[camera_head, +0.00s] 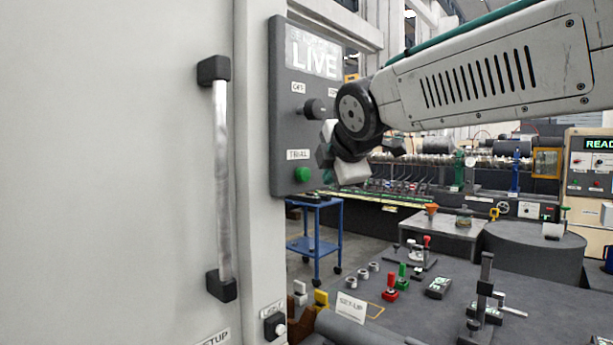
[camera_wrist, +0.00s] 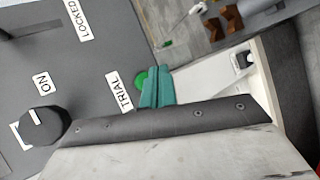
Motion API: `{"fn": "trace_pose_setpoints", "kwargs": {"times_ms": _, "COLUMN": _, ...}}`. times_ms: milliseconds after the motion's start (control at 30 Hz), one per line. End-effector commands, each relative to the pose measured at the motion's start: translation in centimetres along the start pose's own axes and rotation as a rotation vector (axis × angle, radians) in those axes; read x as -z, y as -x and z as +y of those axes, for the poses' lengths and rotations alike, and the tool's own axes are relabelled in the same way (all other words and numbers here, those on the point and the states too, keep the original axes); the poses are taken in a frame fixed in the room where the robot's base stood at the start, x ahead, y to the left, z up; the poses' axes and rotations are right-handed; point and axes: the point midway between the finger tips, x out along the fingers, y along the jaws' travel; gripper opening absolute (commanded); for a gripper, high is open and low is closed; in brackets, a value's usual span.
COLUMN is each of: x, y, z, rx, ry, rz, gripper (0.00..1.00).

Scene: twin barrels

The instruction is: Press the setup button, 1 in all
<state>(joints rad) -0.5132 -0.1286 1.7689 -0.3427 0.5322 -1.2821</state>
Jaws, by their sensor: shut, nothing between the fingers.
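A small dark box with a pale button (camera_head: 279,328) sits low on the pale post, right of a partly cut-off sign reading SETUP (camera_head: 215,338). In the wrist view a similar dark box with a pale button (camera_wrist: 243,60) is on the pale post, right of my fingers. My gripper (camera_head: 327,177) is by the grey control panel (camera_head: 285,135), well above the box. Its teal fingers (camera_wrist: 157,85) are shut and empty. They partly cover the green button (camera_wrist: 140,82) beside the TRIAL label; I cannot tell whether they touch it.
The panel has a dark knob (camera_head: 314,109) and a LIVE display (camera_head: 314,60). A white cabinet door with a vertical handle (camera_head: 221,180) fills the left. A bench (camera_head: 430,310) with fixtures and a SET-UP card (camera_head: 350,307) lies lower right; a blue cart (camera_head: 318,238) stands behind.

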Motion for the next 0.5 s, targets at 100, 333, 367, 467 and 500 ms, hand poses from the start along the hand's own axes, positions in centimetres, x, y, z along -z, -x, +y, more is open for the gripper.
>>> {"fn": "trace_pose_setpoints", "kwargs": {"times_ms": 100, "x": 0.7, "y": -1.0, "z": 0.7, "rx": 0.001, "ry": 0.001, "rz": 0.000, "gripper": 0.00}}
{"fn": "trace_pose_setpoints", "kwargs": {"times_ms": 333, "x": 1.3, "y": -1.9, "z": 1.3, "rx": 0.001, "ry": 0.001, "rz": -0.001, "gripper": 0.00}}
{"fn": "trace_pose_setpoints", "kwargs": {"times_ms": 367, "x": 1.4, "y": -1.9, "z": 1.4, "rx": 0.000, "ry": 0.000, "rz": -0.001, "gripper": 0.00}}
{"fn": "trace_pose_setpoints", "kwargs": {"times_ms": 467, "x": 1.4, "y": -2.0, "z": 1.4, "rx": 0.000, "ry": 0.000, "rz": -0.001, "gripper": 0.00}}
{"fn": "trace_pose_setpoints", "kwargs": {"times_ms": 500, "x": 1.4, "y": -2.0, "z": 1.4, "rx": 0.000, "ry": 0.000, "rz": -0.001, "gripper": 0.00}}
